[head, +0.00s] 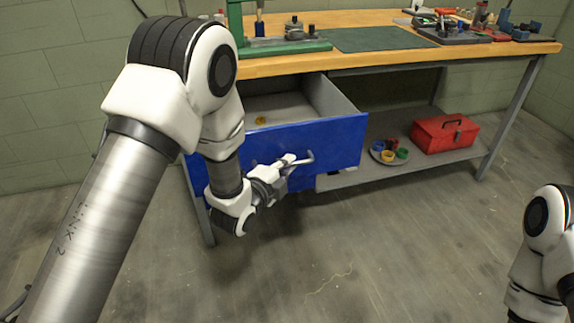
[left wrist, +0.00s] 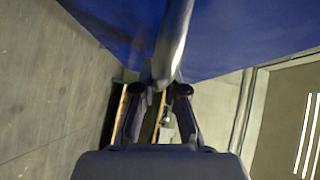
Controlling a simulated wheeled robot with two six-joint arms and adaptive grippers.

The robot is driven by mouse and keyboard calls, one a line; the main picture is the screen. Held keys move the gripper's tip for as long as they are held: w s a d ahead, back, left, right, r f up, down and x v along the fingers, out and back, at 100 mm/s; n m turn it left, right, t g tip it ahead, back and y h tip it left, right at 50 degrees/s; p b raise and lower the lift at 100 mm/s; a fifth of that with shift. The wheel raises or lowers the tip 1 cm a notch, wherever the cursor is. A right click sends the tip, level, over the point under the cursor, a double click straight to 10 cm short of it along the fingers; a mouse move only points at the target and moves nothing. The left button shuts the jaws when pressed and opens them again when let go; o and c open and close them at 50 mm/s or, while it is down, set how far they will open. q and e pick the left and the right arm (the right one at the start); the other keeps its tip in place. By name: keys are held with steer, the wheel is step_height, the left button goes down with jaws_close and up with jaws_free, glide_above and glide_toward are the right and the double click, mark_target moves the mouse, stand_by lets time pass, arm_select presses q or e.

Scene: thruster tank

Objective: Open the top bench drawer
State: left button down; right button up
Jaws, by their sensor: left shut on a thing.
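The top bench drawer (head: 325,150) has a blue front and stands pulled out from under the wooden bench top (head: 385,54). Its grey inside shows, with a small yellow item (head: 261,120) in it. My left gripper (head: 290,163) is at the drawer's metal bar handle (head: 308,158). In the left wrist view the fingers (left wrist: 162,90) are shut on the handle (left wrist: 174,45), with the blue front (left wrist: 225,35) behind it. My right gripper is out of view; only part of the right arm shows at the right edge.
A red toolbox (head: 444,134) and a round tray (head: 376,154) with coloured items sit on the lower shelf. A green press (head: 283,48), a green mat (head: 372,39) and several tools are on the bench top. The floor in front is clear.

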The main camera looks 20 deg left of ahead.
arm_select(q)
steer(key=c, duration=1.2)
jaws_free()
steer(key=shift+s, duration=0.1)
steer(key=v, duration=0.7)
steer(key=shift+s, duration=0.15)
